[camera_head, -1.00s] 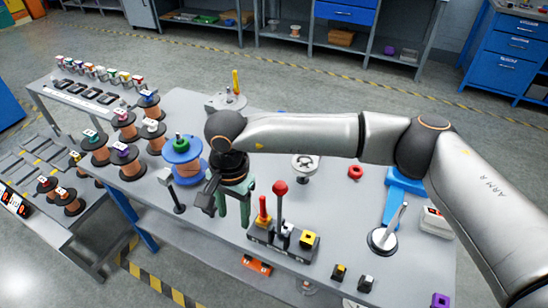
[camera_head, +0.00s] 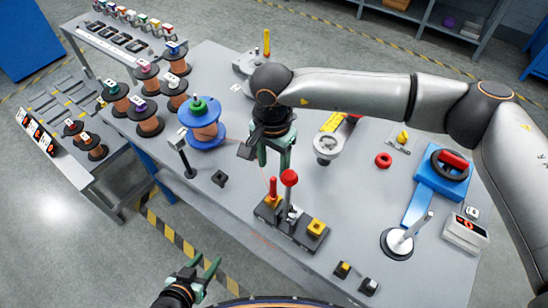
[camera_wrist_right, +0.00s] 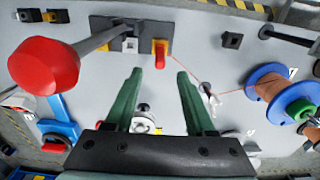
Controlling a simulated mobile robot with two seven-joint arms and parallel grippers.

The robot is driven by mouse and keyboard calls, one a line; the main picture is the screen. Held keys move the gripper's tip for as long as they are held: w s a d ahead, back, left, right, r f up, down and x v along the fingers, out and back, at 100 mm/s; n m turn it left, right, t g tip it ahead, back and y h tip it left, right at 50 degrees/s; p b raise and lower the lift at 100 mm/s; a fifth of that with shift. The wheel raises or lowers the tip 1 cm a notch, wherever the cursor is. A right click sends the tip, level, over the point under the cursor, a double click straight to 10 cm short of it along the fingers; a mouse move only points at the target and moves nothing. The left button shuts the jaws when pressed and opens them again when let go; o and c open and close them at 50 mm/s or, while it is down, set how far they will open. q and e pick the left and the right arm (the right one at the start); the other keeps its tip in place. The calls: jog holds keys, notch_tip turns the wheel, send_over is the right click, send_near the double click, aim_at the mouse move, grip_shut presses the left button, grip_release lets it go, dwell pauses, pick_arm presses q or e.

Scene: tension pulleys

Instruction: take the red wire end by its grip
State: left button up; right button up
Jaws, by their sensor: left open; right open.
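The red grip (camera_head: 272,187) stands upright on an orange-yellow base in the black fixture (camera_head: 265,211) near the table's front edge. In the right wrist view the red grip (camera_wrist_right: 160,58) lies just ahead of the gap between my fingers. A thin red wire (camera_wrist_right: 190,70) runs from it toward the blue-flanged spool (camera_wrist_right: 252,88), and the wire is faint in the head view. My right gripper (camera_head: 273,160) is open and empty, pointing down above and behind the fixture. Its fingertips (camera_wrist_right: 158,74) are apart from the grip. My left gripper (camera_head: 205,263) is open and empty, off the table's front edge.
A red-knobbed lever (camera_head: 289,178) stands close to the right of the grip, and its knob (camera_wrist_right: 43,65) looms large in the right wrist view. A white roller (camera_head: 327,145) and a red ring (camera_head: 383,160) are further right. The blue-flanged spool (camera_head: 205,138) is left.

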aim_at(273, 178)
notch_tip(273, 178, down, 6)
jog(key=b, duration=0.4)
jog(key=shift+f, duration=0.25)
jog(key=shift+f+b, duration=0.55)
jog(key=shift+b, duration=0.25)
grip_shut()
dwell(1.1)
